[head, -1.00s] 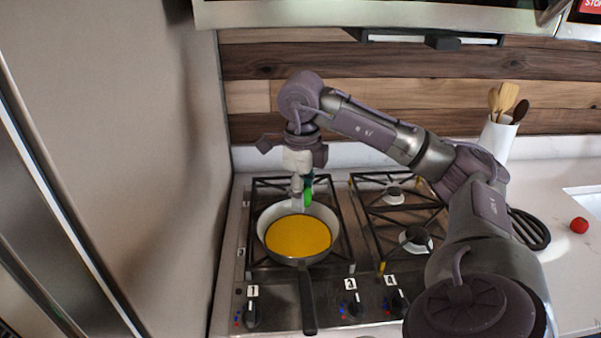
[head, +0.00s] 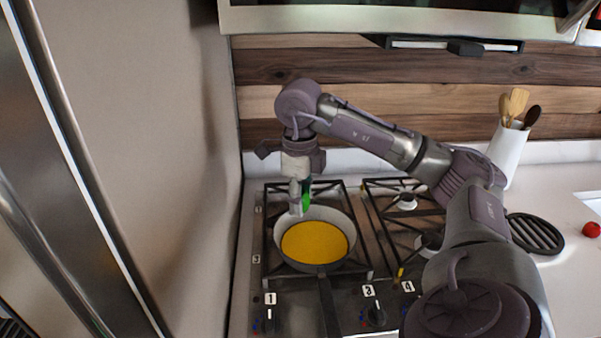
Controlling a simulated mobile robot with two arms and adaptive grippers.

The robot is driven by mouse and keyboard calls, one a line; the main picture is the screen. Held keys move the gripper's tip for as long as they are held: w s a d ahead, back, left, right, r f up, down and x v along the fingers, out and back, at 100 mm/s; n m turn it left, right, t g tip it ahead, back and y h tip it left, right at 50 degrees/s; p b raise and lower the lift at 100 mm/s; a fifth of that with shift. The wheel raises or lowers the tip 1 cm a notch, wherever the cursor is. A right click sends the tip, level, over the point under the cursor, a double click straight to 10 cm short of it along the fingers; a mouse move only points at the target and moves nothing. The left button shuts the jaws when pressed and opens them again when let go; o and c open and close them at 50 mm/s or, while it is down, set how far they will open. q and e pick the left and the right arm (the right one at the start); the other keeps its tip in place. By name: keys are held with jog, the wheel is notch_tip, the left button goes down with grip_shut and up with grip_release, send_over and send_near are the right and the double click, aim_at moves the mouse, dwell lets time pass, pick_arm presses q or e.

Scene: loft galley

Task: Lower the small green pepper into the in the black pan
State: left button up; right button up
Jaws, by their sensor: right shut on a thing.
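The small green pepper (head: 306,199) is held in my right gripper (head: 299,205), partly hidden by its fingers. The gripper points down at the back left rim of the pan. The pan (head: 340,215) stands on the left of the stove, grey-white inside with a dark handle toward the front and a yellow-orange layer covering its floor. The pepper is over the back part of the pan. I cannot tell whether it touches the pan. My left gripper is not in view.
The pan sits on the stove grates (head: 270,240). A tall metal-grey fridge side (head: 130,150) stands close on the left. A white utensil holder (head: 507,150), a black trivet (head: 535,233) and a red round thing (head: 591,230) are on the right counter. A hood hangs above.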

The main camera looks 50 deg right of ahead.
jog(key=shift+f, duration=0.15)
jog(key=b, duration=0.4)
send_over(301, 244)
jog(key=shift+a+f, duration=0.1)
jog(key=shift+f, duration=2.55)
jog(key=shift+f+b, duration=2.1)
jog(key=shift+f, duration=0.45)
jog(key=o, duration=1.1)
jog(key=r, duration=1.1)
jog(key=shift+a+r, duration=0.2)
jog(key=shift+r, duration=0.05)
jog(key=shift+s+r, duration=0.1)
jog(key=shift+r, duration=0.15)
